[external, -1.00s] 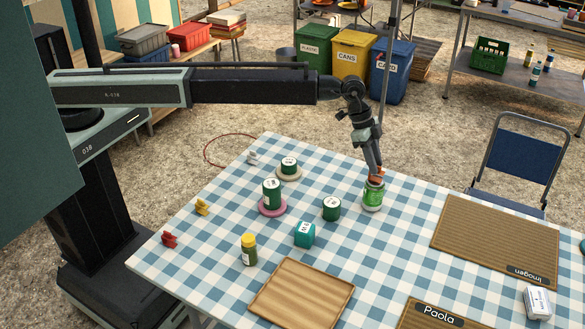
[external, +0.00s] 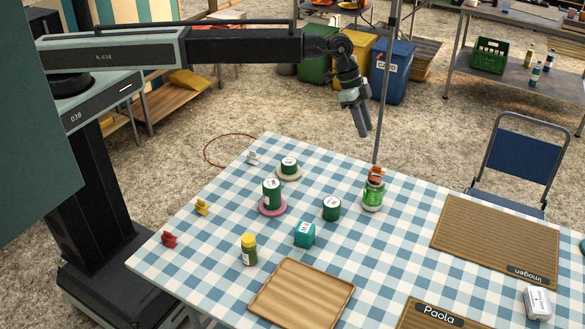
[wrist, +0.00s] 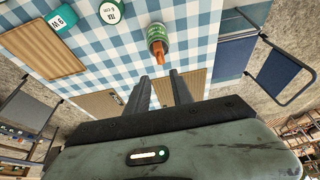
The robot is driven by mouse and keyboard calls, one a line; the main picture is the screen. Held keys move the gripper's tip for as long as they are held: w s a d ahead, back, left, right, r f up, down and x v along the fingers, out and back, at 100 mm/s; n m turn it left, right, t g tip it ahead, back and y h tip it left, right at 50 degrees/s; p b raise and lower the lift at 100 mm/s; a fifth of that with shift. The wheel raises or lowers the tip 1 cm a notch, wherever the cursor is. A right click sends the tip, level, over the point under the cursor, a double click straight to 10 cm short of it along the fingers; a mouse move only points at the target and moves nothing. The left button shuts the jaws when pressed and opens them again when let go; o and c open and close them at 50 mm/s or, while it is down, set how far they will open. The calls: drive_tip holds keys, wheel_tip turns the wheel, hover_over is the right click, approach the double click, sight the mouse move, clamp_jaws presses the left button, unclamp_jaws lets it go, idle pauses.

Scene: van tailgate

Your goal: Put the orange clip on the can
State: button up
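The orange clip (external: 375,172) sits on top of the green can (external: 372,197), which stands upright near the table's far edge. In the wrist view the clip (wrist: 158,63) shows at the end of the can (wrist: 157,34). My gripper (external: 364,133) is above the can, clear of it and of the clip. In the wrist view its two fingers (wrist: 162,88) are apart with nothing held between them.
A dark green can (external: 331,209), a teal box (external: 304,235) and a yellow-capped jar (external: 249,250) stand to the left. Red (external: 169,239) and yellow (external: 202,207) clips lie by the left edge. A wooden tray (external: 301,293) is in front.

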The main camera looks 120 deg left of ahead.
drive_tip(key=shift+f, duration=0.1)
drive_tip(key=s+d+f+g, duration=0.1)
drive_tip(key=s+d, duration=0.4)
drive_tip(key=d, duration=0.5)
drive_tip(key=s+d+g, duration=0.1)
drive_tip(key=s+d, duration=0.4)
drive_tip(key=d, duration=0.5)
drive_tip(key=s+d+g, duration=0.2)
drive_tip(key=s+d, duration=1.5)
drive_tip(key=d, duration=0.1)
drive_tip(key=shift+s+f+g, duration=0.3)
drive_tip(key=shift+s+f, duration=0.1)
